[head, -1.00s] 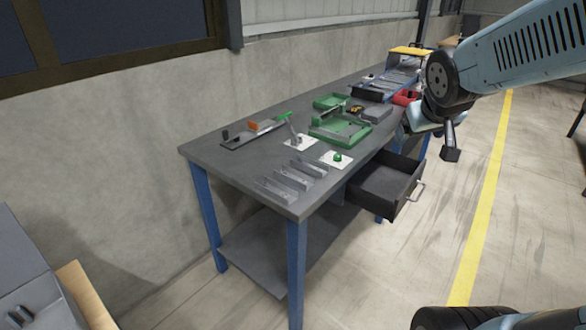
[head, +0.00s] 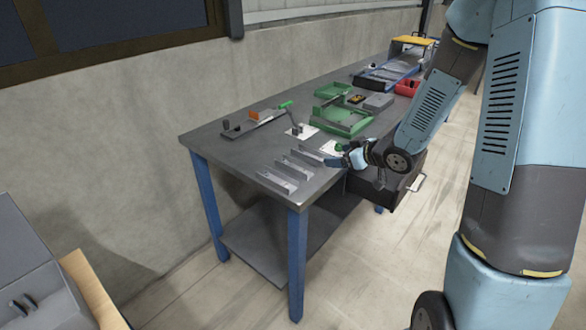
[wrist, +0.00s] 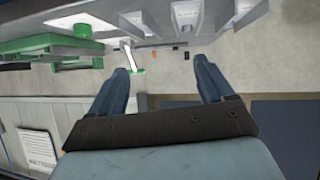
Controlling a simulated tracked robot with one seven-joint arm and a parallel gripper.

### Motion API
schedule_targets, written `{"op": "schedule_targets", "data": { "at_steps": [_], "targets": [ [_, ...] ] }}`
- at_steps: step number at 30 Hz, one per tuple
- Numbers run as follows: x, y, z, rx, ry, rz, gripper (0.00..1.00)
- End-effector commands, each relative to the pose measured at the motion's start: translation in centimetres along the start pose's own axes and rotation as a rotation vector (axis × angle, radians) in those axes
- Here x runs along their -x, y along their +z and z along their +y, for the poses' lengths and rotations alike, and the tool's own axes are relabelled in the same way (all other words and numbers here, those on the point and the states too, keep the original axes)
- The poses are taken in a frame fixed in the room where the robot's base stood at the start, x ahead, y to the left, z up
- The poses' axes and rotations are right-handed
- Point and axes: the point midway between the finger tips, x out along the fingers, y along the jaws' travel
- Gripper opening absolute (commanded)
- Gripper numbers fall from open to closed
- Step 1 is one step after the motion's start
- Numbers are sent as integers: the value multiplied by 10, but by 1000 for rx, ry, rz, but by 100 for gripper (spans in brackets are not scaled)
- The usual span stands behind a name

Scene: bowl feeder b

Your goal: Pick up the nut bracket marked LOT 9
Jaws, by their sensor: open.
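Three grey metal brackets lie side by side on the near end of the workbench: a near one (head: 277,179), a middle one (head: 294,169) and a far one (head: 308,156). No lot mark is readable on any of them, so I cannot tell which is LOT 9. My gripper (head: 333,157) is just right of the brackets, near the bench's right edge. In the wrist view my gripper (wrist: 166,80) is open, with nothing between its two fingers. Grey bracket shapes (wrist: 187,16) show along the top of that view, beyond the fingertips.
The dark workbench (head: 228,156) has an open drawer (head: 380,195) under my forearm. A green tray (head: 345,121), a rail-like fixture (head: 252,124) and a red bin (head: 407,88) stand farther back.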

Motion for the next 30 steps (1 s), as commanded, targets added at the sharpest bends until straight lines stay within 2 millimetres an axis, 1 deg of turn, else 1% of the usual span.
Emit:
{"op": "schedule_targets", "data": {
  "at_steps": [1, 3, 9, 11, 14, 21, 24, 27, 30],
  "targets": [
    [-7, 6, -7, -12, -38, 23, 81],
    [-12, 9, -15, -23, -81, 57, 81],
    [-21, 14, -28, -43, -146, 109, 81],
    [-25, 13, -30, -44, -152, 114, 81],
    [-39, 12, -33, -44, -155, 115, 81],
    [-80, 8, -40, -43, -154, 113, 81],
    [-93, 5, -42, -42, -154, 114, 81],
    [-101, 5, -43, -43, -153, 113, 81],
    [-105, 4, -43, -43, -152, 114, 81]
  ]
}}
